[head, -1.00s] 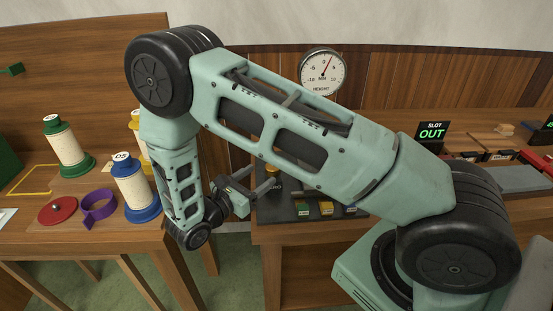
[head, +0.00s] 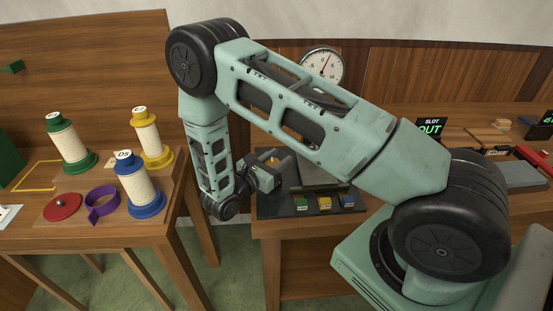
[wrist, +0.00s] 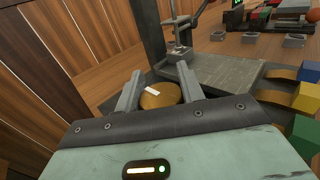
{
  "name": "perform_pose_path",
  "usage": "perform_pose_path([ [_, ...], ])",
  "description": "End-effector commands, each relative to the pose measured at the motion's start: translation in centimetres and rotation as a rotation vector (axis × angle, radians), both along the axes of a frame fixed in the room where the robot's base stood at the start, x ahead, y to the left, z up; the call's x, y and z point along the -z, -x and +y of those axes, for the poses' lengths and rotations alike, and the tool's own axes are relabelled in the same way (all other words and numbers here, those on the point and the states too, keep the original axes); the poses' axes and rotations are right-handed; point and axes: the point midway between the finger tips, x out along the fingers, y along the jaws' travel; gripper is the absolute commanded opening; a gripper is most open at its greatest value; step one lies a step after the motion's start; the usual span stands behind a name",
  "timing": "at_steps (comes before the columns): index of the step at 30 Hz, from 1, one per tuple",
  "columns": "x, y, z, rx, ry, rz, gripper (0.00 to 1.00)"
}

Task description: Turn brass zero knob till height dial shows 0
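The round height dial (head: 322,68) is on the back wall in the head view, its lower edge partly covered by my arm. Its red needle leans up and right, a little past the 0 mark. The brass knob (wrist: 160,98), a round disc with a white mark, shows in the wrist view between my fingers. It is a small orange-gold spot in the head view (head: 272,160). My gripper (wrist: 159,82) is open, with one finger on each side of the knob. I cannot tell whether the fingers touch it.
A grey plate and post (wrist: 215,75) stand just beyond the knob. Coloured blocks (head: 324,204) line the dark base's front edge. On the left table are thread spools (head: 136,185), a purple ring (head: 101,203) and a red disc (head: 62,207). An OUT display (head: 430,127) stands right.

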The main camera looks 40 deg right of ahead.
Motion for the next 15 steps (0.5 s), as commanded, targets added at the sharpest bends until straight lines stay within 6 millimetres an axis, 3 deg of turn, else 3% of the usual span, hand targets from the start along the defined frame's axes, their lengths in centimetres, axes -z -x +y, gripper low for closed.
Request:
perform_pose_path([
  [15, -0.03, -0.12, 0.13, -0.092, 0.003, 0.003, 0.16],
])
